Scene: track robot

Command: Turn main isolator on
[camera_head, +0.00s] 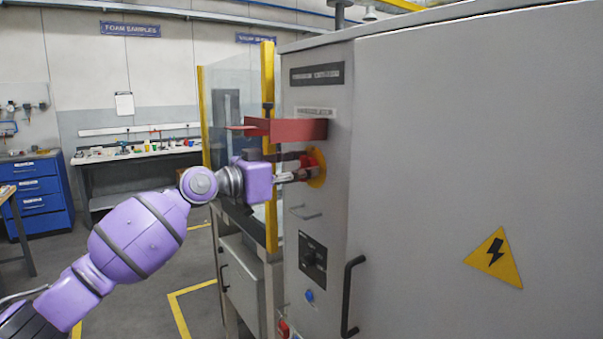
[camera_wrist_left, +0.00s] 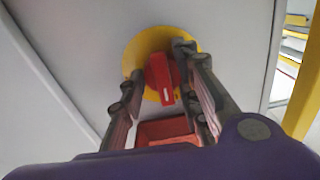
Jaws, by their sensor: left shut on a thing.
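The main isolator is a red rotary handle (camera_head: 309,160) on a round yellow plate (camera_head: 319,170), mounted on the grey electrical cabinet's narrow face. In the left wrist view the red handle (camera_wrist_left: 161,78) has a white mark at its end near the bottom of the picture and is slightly tilted. My left gripper (camera_head: 300,174) reaches it from the left. In the wrist view its two fingers (camera_wrist_left: 165,90) lie on either side of the handle, shut on it. The fingers partly cover the yellow plate (camera_wrist_left: 148,45). My right gripper is not in view.
A red shelf-like guard (camera_head: 290,130) juts out just above the isolator. A black handle (camera_head: 350,295) and a black switch panel (camera_head: 313,260) sit lower on the grey cabinet (camera_head: 430,160). A yellow-framed clear screen (camera_head: 268,75) stands behind my left wrist.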

